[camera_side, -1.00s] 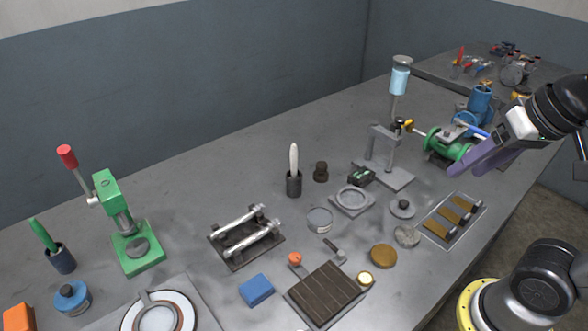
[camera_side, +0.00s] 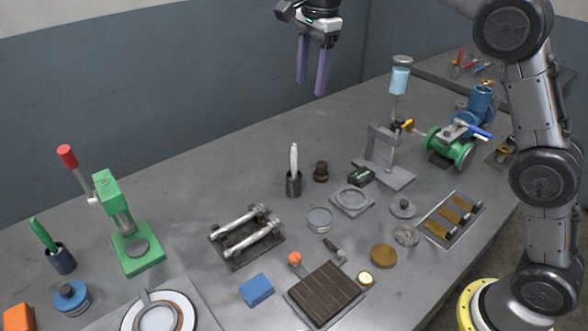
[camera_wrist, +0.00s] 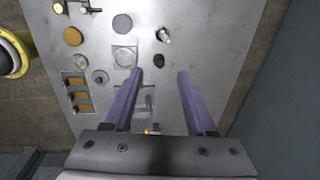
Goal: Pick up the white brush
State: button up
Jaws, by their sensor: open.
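The white brush (camera_side: 294,160) stands upright in a small dark cup (camera_side: 294,185) near the middle of the table, its white handle up. In the wrist view the white brush (camera_wrist: 166,38) shows small, ahead of the fingertips and between their lines. My gripper (camera_side: 312,86) is open and empty, with two purple fingers pointing down, high above the table's back part and above the brush. Its fingers also fill the lower middle of the wrist view (camera_wrist: 160,73).
A dark knob-like piece (camera_side: 321,172) stands just right of the cup. A rack with metal bars (camera_side: 245,236) lies front left. Bare table lies behind the cup.

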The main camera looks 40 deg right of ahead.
send_over(294, 146)
notch_tip(294, 146, down, 5)
jog(key=shift+g, duration=0.6)
notch_tip(294, 146, down, 9)
jog(key=shift+f, duration=0.2)
jog(key=shift+w+d+f, duration=0.15)
jog(key=shift+f, duration=1.5)
jog(key=shift+w+d+f, duration=0.1)
jog(key=shift+w+f, duration=0.05)
jog(key=shift+f, duration=1.5)
jog(key=shift+c, duration=0.2)
grip_shut()
